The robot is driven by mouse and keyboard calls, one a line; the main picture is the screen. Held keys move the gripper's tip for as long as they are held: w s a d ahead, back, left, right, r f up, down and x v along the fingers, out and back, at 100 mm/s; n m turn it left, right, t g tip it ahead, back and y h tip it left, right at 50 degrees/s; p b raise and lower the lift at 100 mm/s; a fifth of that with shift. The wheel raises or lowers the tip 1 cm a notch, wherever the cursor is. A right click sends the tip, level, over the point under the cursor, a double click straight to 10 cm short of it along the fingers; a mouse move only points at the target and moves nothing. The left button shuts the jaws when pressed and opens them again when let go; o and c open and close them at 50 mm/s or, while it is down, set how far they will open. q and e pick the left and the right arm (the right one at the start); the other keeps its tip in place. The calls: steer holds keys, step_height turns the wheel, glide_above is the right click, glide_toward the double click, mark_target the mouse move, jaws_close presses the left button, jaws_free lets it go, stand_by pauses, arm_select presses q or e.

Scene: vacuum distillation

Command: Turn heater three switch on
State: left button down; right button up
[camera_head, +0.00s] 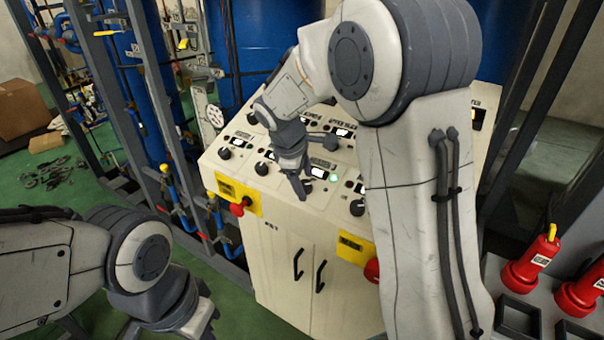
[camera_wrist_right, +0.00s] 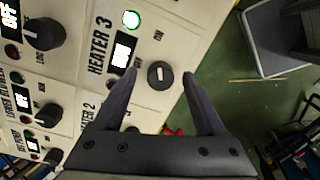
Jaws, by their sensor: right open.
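The heater three switch (camera_wrist_right: 161,75) is a round black knob with a white mark, beside the HEATER 3 label (camera_wrist_right: 100,45) and a lit display (camera_wrist_right: 122,50). A green lamp (camera_wrist_right: 132,19) glows near them. My right gripper (camera_wrist_right: 159,72) is open, with one finger on each side of the knob; I cannot tell if they touch it. In the head view my right gripper (camera_head: 303,196) is over the cream control panel (camera_head: 215,163), and it hides the knob there. My left gripper (camera_head: 185,322) is low at the left, partly cut off, its fingers unclear.
Other knobs (camera_wrist_right: 44,34) and displays line the panel. A red emergency button (camera_head: 238,209) on a yellow plate (camera_head: 226,188) sticks out of the cabinet front. Blue tanks (camera_head: 262,40) and grey frame posts stand behind and left.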

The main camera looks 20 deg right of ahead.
steer(key=b+v, duration=0.2)
steer(key=v, duration=0.8)
steer(key=s+a+f+m+y+b, duration=0.1)
steer(key=s+a+f, duration=0.3)
steer(key=s, duration=0.5)
steer(key=s+a+f+m+g+y+b, duration=0.1)
steer(key=s+a+f+y+b, duration=0.1)
steer(key=s+a+f, duration=0.2)
steer(key=s+a+f+m+g+y+b, duration=0.1)
steer(key=s+a+f, duration=0.3)
steer(key=s+f, duration=0.4)
steer(key=s+b, duration=0.1)
steer(key=s, duration=0.5)
steer(key=shift+a+f+m, duration=0.2)
steer(key=shift+a+m, duration=0.15)
steer(key=shift+m, duration=0.05)
stand_by(0.6)
